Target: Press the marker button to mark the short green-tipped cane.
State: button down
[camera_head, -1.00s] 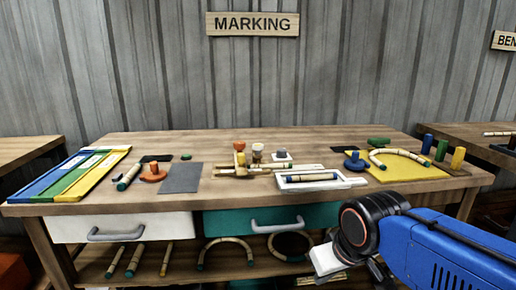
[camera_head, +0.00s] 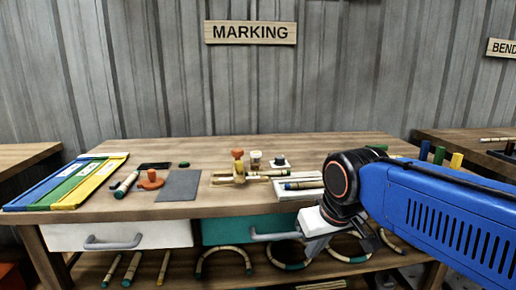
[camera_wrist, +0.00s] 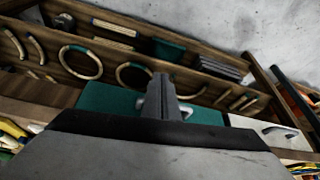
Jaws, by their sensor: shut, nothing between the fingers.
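A wooden marking fixture (camera_head: 228,178) with an orange knob (camera_head: 238,153) stands at the middle of the table in the head view. A light cane (camera_head: 266,174) lies at it; its tip colour is too small to tell. A short cane with a dark green end (camera_head: 126,185) lies further left. Which cane the task means is unclear. My gripper (camera_head: 318,246) is in front of the table's front edge, right of and lower than the fixture, its fingertips partly hidden. In the wrist view my gripper (camera_wrist: 163,82) is shut and empty, with drawers and the lower shelf behind it.
A white tray (camera_head: 284,194) with canes sits behind my wrist. An orange disc-shaped piece (camera_head: 150,180), a grey mat (camera_head: 180,186) and coloured strips (camera_head: 62,183) are at left. Drawer handles (camera_head: 113,242) stick out in front. Rings and canes lie on the lower shelf (camera_head: 215,272).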

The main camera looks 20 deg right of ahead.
jog(key=w+a+r+m, duration=0.1)
jog(key=w+a+r, duration=0.1)
jog(key=w+r, duration=1.2)
jog(key=w+a+r+m+g, duration=0.1)
jog(key=w+a+r, duration=0.1)
jog(key=w+r, duration=1.3)
jog(key=shift+w+r+h, duration=0.3)
jog(key=shift+w, duration=0.3)
jog(key=shift+f, duration=0.1)
send_over(257, 153)
notch_tip(257, 153, down, 12)
jog(key=shift+s+a+r, duration=0.1)
jog(key=shift+r, duration=0.05)
jog(key=shift+f, duration=0.9)
jog(key=shift+s+f, duration=0.1)
jog(key=shift+f, duration=1.1)
